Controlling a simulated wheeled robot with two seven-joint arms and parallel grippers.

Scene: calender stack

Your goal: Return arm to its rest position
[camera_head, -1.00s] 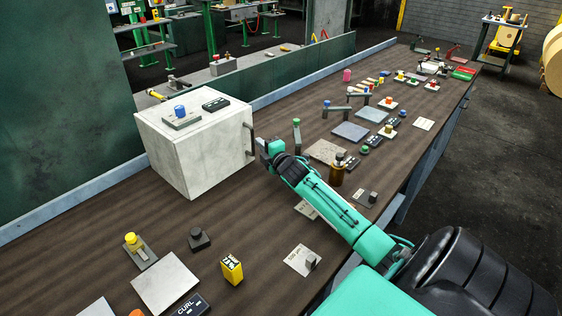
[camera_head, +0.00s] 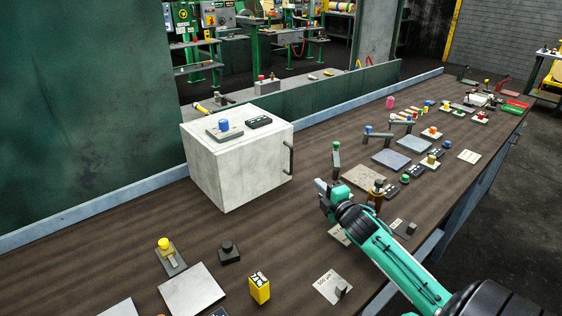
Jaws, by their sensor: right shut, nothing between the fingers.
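My right arm comes in from the lower right in the head view, teal and black. Its gripper (camera_head: 322,190) is shut and empty. It is above the wooden bench top, just right of the white box and apart from the box's handle (camera_head: 289,158). The white box (camera_head: 225,175) stands closed on the bench. My left gripper does not show.
A brown bottle (camera_head: 376,193) and a grey plate (camera_head: 363,180) are close behind my right gripper. A yellow box (camera_head: 260,288), a black knob block (camera_head: 229,252) and a yellow-knobbed lever (camera_head: 170,256) stand in front. Several small controls crowd the far bench. Dark wood between is clear.

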